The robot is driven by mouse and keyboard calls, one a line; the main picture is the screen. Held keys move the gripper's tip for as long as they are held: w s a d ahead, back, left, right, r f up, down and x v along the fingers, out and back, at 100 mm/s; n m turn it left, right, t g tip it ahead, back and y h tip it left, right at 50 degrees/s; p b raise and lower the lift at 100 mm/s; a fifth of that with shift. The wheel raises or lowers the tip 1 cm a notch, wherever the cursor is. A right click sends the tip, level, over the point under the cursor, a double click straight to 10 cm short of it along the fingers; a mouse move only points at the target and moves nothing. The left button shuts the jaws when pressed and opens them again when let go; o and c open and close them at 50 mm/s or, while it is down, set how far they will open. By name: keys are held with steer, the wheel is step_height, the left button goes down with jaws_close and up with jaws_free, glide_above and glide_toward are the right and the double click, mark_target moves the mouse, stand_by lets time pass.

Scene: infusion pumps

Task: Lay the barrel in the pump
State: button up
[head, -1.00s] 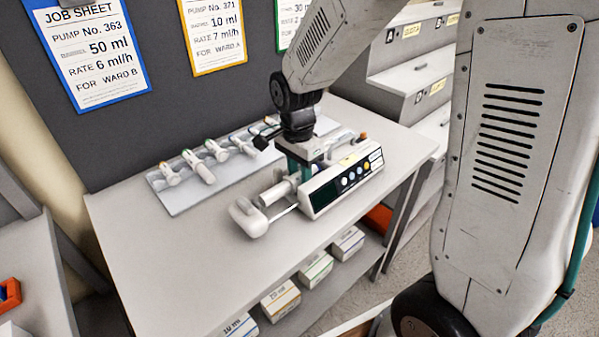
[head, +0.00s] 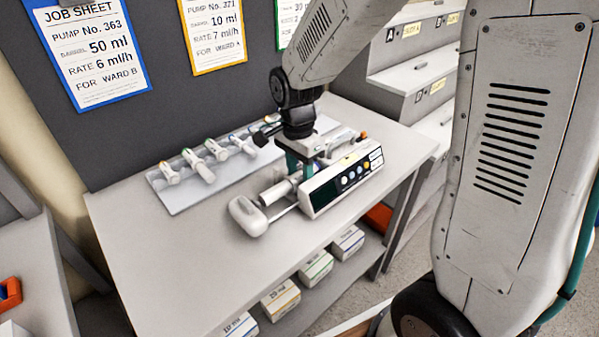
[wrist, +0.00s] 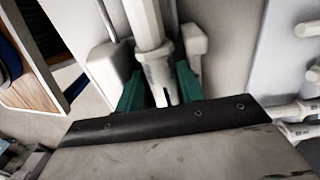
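The white pump (head: 345,182), with a dark screen and coloured buttons, lies on the table. Its rounded white end block (head: 248,215) sticks out at the left on a rod. My gripper (head: 299,176) is low over the pump's back side, pointing down. The pale barrel (head: 275,192) runs left from under my gripper, alongside the pump.
A pale rack (head: 180,200) with several capped barrels lies behind and left of the pump. The table (head: 190,260) is clear at the front left. Boxes (head: 280,298) stand on the shelf below. Job sheets (head: 90,50) hang on the back panel.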

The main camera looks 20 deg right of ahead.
steer(key=shift+r, duration=1.6)
steer(key=o, duration=0.6)
steer(key=shift+c, duration=0.2)
step_height(320, 180, up, 7)
stand_by(1.1)
steer(key=s+d+r+n+t, duration=0.1)
steer(key=s+r+n, duration=0.1)
steer(key=s+n, duration=0.5)
steer(key=s+d+r+n+t, duration=0.1)
steer(key=s+n, duration=0.6)
steer(key=s, duration=0.8)
step_height(320, 180, up, 2)
steer(key=shift+s+d, duration=0.15)
steer(key=shift+d, duration=0.55)
